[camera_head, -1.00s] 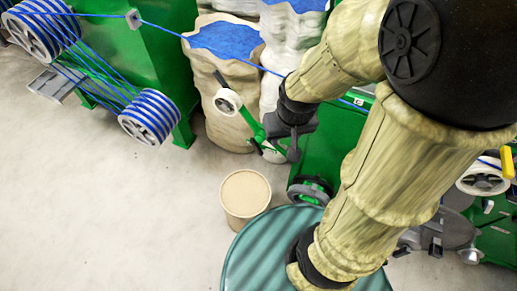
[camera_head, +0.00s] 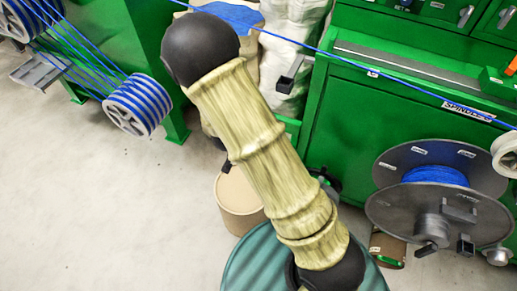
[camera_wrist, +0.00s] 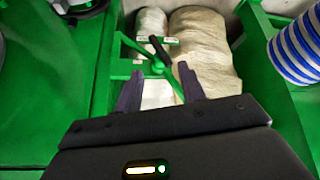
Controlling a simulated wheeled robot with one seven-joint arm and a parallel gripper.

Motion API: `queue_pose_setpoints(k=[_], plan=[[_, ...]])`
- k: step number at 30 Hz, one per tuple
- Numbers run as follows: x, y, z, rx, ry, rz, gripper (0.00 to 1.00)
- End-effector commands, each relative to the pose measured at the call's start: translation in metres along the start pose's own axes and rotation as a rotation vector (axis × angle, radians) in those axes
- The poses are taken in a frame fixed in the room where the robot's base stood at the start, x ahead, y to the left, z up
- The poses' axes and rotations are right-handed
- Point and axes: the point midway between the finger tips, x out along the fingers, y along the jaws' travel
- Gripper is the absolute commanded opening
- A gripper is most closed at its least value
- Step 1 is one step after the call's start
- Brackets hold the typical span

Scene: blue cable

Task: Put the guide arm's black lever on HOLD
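In the wrist view, my gripper (camera_wrist: 160,72) is open, its two dark fingers apart with nothing held between them. Just beyond the fingertips is the guide arm's green hub (camera_wrist: 157,68). Its black lever (camera_wrist: 159,50) slants up and to the left from the hub, apart from the fingers as far as I can see. Small white labels (camera_wrist: 171,41) stand around the hub; their words are too small to read, so the lever's setting cannot be told. In the head view, my arm hides the guide arm, the lever and most of my gripper.
A blue-wound drum (camera_head: 138,105) is at the left, and a blue cable (camera_head: 385,82) crosses the green cabinet (camera_head: 350,125). A large reel (camera_head: 440,155) stands at the right. A tan drum (camera_head: 238,195) stands beneath my arm.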

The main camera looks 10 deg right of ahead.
Motion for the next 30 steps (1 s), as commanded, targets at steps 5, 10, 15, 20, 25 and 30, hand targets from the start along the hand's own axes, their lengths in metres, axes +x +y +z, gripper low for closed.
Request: queue_pose_setpoints(k=[5,10,15,20,25,30], plan=[[0.085,-0.015,0.042,-0.031,0.178,0.144,0.4],[0.136,-0.02,0.068,-0.079,0.398,0.274,0.4],[0.168,-0.026,0.093,-0.145,0.654,0.385,0.4],[0.174,-0.031,0.106,-0.183,0.846,0.447,0.4],[0.171,-0.032,0.108,-0.191,0.912,0.466,0.4],[0.17,-0.032,0.107,-0.19,0.909,0.467,0.4]])
